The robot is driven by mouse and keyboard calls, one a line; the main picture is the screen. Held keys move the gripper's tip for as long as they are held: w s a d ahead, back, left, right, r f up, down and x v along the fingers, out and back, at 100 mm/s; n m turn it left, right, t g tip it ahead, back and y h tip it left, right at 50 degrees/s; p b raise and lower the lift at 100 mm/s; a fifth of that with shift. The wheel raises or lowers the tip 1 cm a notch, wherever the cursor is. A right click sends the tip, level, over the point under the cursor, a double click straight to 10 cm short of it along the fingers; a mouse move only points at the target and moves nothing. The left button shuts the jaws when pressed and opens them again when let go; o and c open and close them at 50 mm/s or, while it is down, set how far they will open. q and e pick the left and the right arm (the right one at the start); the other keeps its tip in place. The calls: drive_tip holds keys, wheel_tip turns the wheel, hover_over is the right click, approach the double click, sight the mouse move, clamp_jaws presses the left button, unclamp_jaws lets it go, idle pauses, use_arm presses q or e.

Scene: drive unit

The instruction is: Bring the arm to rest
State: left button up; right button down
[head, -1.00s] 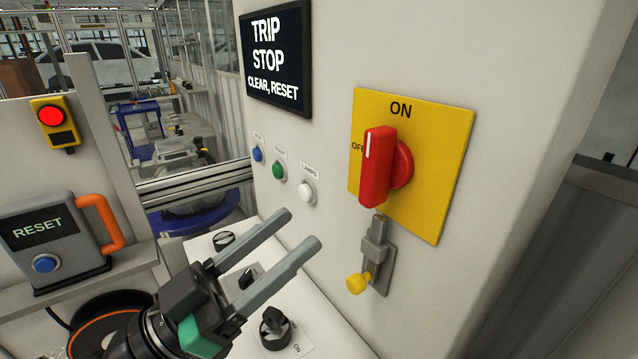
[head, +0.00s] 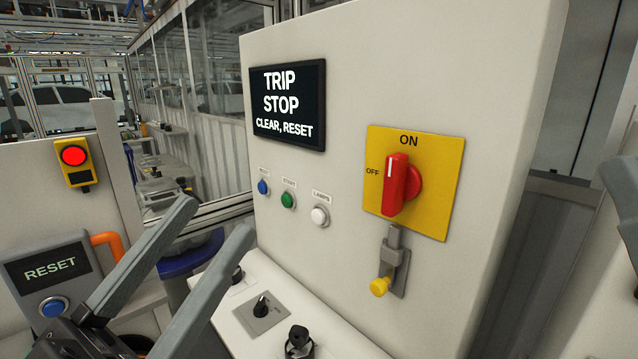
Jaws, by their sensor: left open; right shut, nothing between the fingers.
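My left gripper (head: 216,219) is in the lower left of the head view, its two long grey fingers apart and empty. The fingers point up and right, in front of the control cabinet (head: 490,90) and its lower ledge. My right gripper (head: 625,185) shows only partly, cut off by the right edge of the view. Its fingers look together and hold nothing visible, and it is to the right of the cabinet. The rest of both arms is largely out of view.
The cabinet carries a TRIP STOP screen (head: 287,104), several buttons, a red rotary switch (head: 398,185) upright towards ON, and a yellow-knobbed latch (head: 389,268). Black knobs (head: 262,306) stand on the ledge.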

use_arm(q)
drive_tip(key=s+a+r+n+t+y+p, duration=0.3)
drive_tip(key=s+a+r+n+t+y, duration=0.2)
drive_tip(key=a+r+n+t+y, duration=0.5)
wheel_tip(320, 180, up, 33)
drive_tip(key=d+m+g+y+p, duration=0.1)
drive_tip(key=g+y+p, duration=0.15)
drive_tip(key=p, duration=3.25)
wheel_tip(320, 180, down, 33)
drive_tip(key=b, duration=3.3)
drive_tip(key=shift+w+d+f+g+h+b, duration=0.15)
drive_tip(key=shift+w+f+g+h+b, duration=0.05)
drive_tip(key=shift+g+h+b, duration=0.2)
